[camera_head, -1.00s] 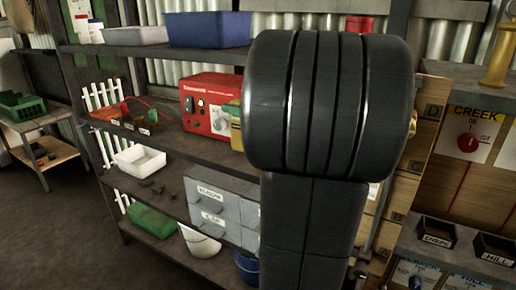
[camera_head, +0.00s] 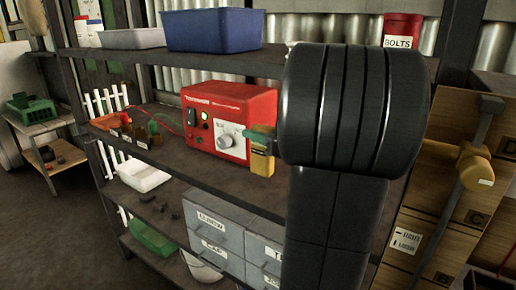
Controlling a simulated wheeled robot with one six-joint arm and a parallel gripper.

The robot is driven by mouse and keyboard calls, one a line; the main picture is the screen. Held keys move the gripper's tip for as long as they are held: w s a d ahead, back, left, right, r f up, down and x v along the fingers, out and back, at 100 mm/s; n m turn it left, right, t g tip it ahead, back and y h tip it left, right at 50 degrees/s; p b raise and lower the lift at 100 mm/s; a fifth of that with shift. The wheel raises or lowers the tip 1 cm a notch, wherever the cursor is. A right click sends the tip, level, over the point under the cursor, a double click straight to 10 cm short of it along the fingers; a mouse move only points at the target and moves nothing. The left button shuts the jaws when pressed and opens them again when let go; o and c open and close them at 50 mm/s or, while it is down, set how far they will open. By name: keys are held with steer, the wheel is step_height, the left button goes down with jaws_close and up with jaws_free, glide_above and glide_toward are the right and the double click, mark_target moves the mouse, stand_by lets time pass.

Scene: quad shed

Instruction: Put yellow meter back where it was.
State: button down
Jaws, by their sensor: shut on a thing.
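A small yellow block-like thing (camera_head: 262,162), which may be the yellow meter, shows at the front right corner of the red box (camera_head: 205,125) on the middle shelf. A green part is at its top. My dark arm hides what lies just to its right, so I cannot tell whether it stands on the shelf or is held.
The shelf rack carries blue (camera_head: 212,30) and white (camera_head: 133,38) bins on top and grey drawers (camera_head: 215,232) below. A red BOLTS tin (camera_head: 401,32) stands at the upper right. A yellow-handled tool (camera_head: 474,166) is on the wooden panel at right.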

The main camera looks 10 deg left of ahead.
mark_target(258, 144)
steer(key=shift+f, duration=1.5)
steer(key=shift+f+b, duration=0.15)
steer(key=shift+b, duration=0.15)
steer(key=c, duration=1.1)
jaws_free()
steer(key=shift+o, duration=0.2)
steer(key=shift+d, duration=0.2)
steer(key=p+v, duration=0.1)
steer(key=v, duration=0.6)
